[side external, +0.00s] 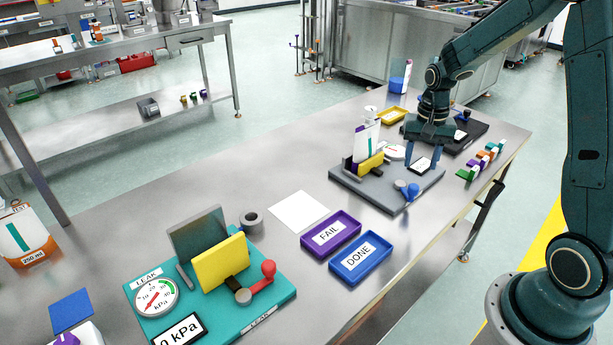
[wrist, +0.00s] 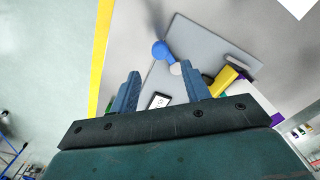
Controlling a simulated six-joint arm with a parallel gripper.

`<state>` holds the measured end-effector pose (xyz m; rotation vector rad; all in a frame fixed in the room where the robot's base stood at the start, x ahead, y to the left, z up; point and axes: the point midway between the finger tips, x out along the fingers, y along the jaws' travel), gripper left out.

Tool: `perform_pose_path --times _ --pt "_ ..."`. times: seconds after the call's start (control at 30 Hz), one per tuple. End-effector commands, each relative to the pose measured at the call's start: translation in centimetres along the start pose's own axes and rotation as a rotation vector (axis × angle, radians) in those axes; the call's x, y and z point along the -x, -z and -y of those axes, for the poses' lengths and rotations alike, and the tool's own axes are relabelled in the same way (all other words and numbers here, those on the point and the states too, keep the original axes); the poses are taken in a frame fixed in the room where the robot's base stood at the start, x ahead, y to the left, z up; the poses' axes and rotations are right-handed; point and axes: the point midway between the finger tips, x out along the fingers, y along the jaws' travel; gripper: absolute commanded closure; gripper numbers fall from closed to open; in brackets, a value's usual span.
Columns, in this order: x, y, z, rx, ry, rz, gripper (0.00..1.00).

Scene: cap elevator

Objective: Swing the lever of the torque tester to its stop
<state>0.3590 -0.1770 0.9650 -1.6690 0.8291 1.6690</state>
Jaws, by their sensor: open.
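The grey tester (side external: 375,190), which I take to be the torque tester, stands at the right part of the bench with a dial and a small display (side external: 421,165). Its short lever with a blue knob (side external: 412,191) is at the near right edge of the plate. In the wrist view the blue knob (wrist: 160,50) lies just beyond the fingertips, with its grey pivot (wrist: 176,69) beside it. A white pouch or bottle with a teal stripe (side external: 367,137) stands behind a yellow clamp block (side external: 371,162). My gripper (side external: 423,160) is open, empty, above the tester, apart from the knob.
A teal leak tester (side external: 275,295) with a red-knobbed lever (side external: 267,272) stands at front left. A purple FAIL tray (side external: 331,233) and blue DONE tray (side external: 360,258) lie between the testers. A black tray (side external: 480,128) and several coloured caps (side external: 480,162) are at right.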

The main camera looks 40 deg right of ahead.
Motion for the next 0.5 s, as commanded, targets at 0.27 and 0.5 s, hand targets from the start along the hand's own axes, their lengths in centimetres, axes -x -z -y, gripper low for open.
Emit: perform_pose_path --times 0.27,0.5 --pt "-4.4 -0.1 0.0 0.0 -0.002 0.004 0.53" --pt "-7.0 -0.1 0.0 0.0 -0.002 0.003 0.53"
